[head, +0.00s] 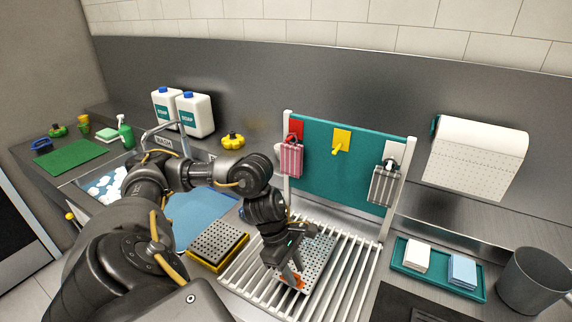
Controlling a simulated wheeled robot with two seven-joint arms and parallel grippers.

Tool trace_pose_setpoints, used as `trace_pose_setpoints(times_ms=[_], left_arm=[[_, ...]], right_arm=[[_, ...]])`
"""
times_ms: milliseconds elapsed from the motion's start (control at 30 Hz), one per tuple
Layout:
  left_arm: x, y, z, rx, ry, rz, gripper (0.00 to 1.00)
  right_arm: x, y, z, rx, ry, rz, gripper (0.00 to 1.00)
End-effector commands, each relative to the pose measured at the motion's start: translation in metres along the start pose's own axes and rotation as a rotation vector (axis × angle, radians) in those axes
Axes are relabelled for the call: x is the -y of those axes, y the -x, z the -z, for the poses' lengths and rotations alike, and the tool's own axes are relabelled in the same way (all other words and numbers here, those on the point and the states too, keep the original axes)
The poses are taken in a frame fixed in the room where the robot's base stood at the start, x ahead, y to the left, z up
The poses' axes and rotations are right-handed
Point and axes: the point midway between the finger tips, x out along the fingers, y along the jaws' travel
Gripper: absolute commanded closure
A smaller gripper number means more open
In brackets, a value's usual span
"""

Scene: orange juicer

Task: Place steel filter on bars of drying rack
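A perforated steel filter (319,266) is at the white bars of the drying rack (247,284), in the middle of the head view. It looks roughly flat, but I cannot tell whether it rests on the bars or is held just above them. My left gripper (292,279) points down at the filter's near left edge, with orange showing at its fingertips. The wrist hides part of the filter, and I cannot tell whether the fingers are closed on it. My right gripper is not in view.
A second perforated plate (217,241) sits in a yellow-edged tray left of the rack. A teal board (340,172) with hooks and hanging items stands behind it. A teal tray (437,272) with cloths and a grey bin (531,281) are at right. Soap jugs (195,115) stand at back left.

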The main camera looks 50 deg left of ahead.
Motion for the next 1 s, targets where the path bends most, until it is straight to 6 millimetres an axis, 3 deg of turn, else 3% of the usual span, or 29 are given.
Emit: trace_pose_setpoints(times_ms=[300, 500, 1000], left_arm=[[-0.001, 0.067, 0.001, -0.001, -0.002, -0.006, 0.68], [0.000, 0.094, 0.000, 0.000, -0.002, -0.003, 0.68], [0.000, 0.103, 0.000, 0.000, 0.000, 0.000, 0.68]], right_arm=[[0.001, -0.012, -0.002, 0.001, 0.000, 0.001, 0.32], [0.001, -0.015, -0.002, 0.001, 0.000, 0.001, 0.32], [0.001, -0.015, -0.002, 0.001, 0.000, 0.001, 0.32]])
